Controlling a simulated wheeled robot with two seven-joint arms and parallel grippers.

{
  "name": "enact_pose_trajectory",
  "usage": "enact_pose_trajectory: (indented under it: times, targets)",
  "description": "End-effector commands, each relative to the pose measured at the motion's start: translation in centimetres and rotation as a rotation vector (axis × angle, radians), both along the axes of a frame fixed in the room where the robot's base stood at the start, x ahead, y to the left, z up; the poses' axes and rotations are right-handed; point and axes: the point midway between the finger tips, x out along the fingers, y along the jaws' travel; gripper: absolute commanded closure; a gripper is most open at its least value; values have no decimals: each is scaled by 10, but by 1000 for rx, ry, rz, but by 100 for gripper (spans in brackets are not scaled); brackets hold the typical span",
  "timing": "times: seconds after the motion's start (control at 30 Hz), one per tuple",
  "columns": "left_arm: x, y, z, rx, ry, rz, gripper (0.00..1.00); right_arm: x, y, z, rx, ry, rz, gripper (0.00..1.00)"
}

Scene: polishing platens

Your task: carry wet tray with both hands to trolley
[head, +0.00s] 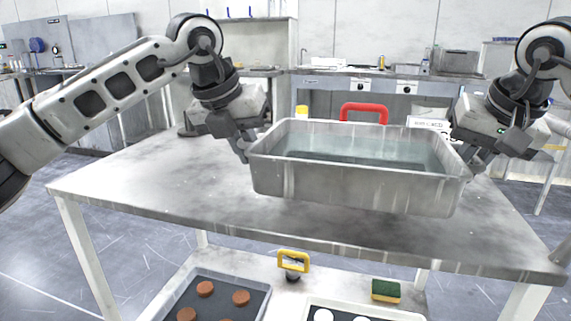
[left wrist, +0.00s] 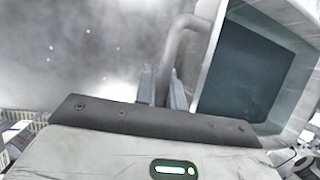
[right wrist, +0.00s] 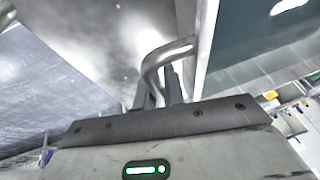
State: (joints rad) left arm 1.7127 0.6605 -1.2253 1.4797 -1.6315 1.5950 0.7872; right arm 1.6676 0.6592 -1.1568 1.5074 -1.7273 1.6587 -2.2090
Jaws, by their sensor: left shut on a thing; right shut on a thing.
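The wet tray (head: 355,185) is a grey metal tub with liquid inside, above the metal table in the head view. It looks roughly level, and I cannot tell for sure whether its base touches the table. My left gripper (head: 245,150) is at its left end, shut on a bent metal handle (left wrist: 172,52), which also shows in the left wrist view. My right gripper (head: 472,162) is at its right end, shut on the other handle (right wrist: 158,62), seen in the right wrist view. I cannot identify the trolley for certain.
The metal table (head: 150,185) has bare surface left of the tray. A red handle (head: 364,112) shows behind the tray. Below the table's front edge are a tray of brown discs (head: 215,312), a yellow-handled tool (head: 293,262) and a green sponge (head: 386,289). Benches stand at the back.

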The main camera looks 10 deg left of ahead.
Motion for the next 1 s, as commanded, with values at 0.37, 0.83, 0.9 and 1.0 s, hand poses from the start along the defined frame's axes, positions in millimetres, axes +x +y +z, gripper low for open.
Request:
enact_pose_trajectory:
  times: [0.37,0.83,0.9,1.0]
  targets:
    - [1,1,-11,-2,-8,3,100,1,-1,-11,2,-8,-4,100]
    - [1,1,-39,-2,-8,3,100,1,-1,-39,2,-9,-4,100]
    - [1,1,-43,-2,-8,3,100,1,-1,-43,2,-9,-4,100]
    - [0,1,-47,2,0,4,81,0,-1,-47,-2,0,-4,81]
